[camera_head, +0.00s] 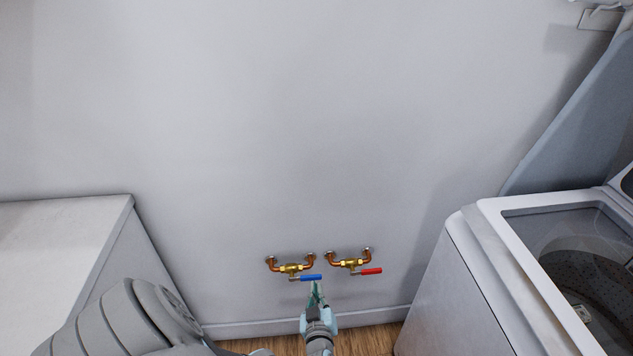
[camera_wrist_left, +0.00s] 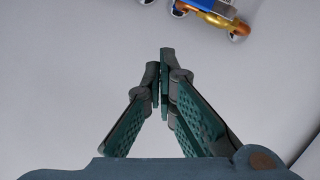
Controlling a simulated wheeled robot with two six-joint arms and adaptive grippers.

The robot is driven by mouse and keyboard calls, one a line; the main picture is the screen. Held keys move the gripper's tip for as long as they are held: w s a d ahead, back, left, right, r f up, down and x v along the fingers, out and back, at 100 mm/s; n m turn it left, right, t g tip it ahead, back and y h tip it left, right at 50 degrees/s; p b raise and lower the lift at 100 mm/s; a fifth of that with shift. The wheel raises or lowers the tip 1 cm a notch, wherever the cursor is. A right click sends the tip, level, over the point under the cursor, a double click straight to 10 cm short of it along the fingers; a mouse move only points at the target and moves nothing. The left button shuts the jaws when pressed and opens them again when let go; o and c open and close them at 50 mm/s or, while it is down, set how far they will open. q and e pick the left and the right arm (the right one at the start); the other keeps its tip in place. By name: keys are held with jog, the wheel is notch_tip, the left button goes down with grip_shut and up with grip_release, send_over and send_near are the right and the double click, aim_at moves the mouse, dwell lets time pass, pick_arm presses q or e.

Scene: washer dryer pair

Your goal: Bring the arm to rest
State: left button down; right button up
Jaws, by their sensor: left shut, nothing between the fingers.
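My left gripper (camera_head: 316,288) is just below the blue-handled valve in the head view, between two wall valves. In the left wrist view its fingers (camera_wrist_left: 163,62) meet at the tips, shut and empty. The blue valve handle (camera_head: 311,278) lies sideways on its brass valve (camera_head: 291,268); part of this valve also shows at the top of the left wrist view (camera_wrist_left: 212,12). The fingertips look apart from it there. A red valve handle (camera_head: 371,271) lies sideways on the brass valve to the right. My right gripper is not in view.
A white appliance (camera_head: 60,240) stands at left. The wall (camera_head: 300,120) behind is mostly bare. Wooden floor (camera_head: 365,341) shows in the gap between the appliances.

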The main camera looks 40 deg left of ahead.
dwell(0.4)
pick_arm(q)
jog(key=w+d+f+m+t+h, duration=0.1)
jog(key=w+d+f+m+h, duration=0.25)
jog(key=d, duration=0.25)
jog(key=s+d+f+m+g+h, duration=0.4)
jog(key=s+d+f+m+h, duration=0.25)
jog(key=s+f, duration=0.45)
jog(key=s+a+f+m+g, duration=0.1)
jog(key=s+f+m+g, duration=0.1)
jog(key=s, duration=1.2)
jog(key=s+f+m+g, duration=0.1)
jog(key=s+f+g, duration=0.3)
jog(key=s, duration=1)
jog(key=shift+s+a+f+m, duration=0.2)
jog(key=shift+a+f+m, duration=0.05)
jog(key=shift+a+m, duration=0.15)
